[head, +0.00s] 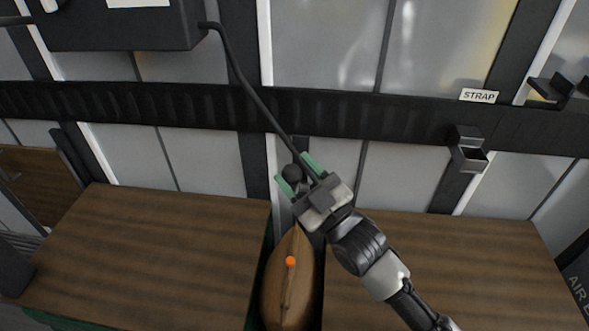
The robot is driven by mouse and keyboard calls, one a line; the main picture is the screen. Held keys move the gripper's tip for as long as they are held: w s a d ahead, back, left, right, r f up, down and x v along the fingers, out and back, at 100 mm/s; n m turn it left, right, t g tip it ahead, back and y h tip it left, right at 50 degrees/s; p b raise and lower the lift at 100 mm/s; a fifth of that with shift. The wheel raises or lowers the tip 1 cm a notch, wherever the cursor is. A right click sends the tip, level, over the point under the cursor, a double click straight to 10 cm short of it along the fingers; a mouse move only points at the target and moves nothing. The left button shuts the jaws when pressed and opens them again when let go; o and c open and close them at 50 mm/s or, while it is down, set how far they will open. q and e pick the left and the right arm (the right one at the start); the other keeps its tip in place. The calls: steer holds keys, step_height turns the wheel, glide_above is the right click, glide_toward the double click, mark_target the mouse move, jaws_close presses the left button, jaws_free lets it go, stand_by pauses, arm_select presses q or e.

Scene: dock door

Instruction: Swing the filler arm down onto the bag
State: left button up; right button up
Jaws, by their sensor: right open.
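The filler arm (256,99) is a thin dark rod. It runs down and right from a dark box on the wall to a round black knob (292,172). My right gripper (297,172) is open, with its two green-lined fingers on either side of the knob. Whether the fingers touch the knob cannot be told. The bag (305,283) is brown and stands upright between two wooden surfaces, below the gripper. An orange ball (290,261) shows on the front of the bag. My left gripper is not in view.
A dark box (120,27) hangs at the upper left. Wooden surfaces lie left (150,245) and right (450,265) of the bag. A dark rail (380,116) crosses the panelled wall, with a STRAP label (479,96) and a small bracket (468,150).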

steer(key=b+v, duration=0.1)
steer(key=v, duration=0.9)
steer(key=shift+b, duration=0.3)
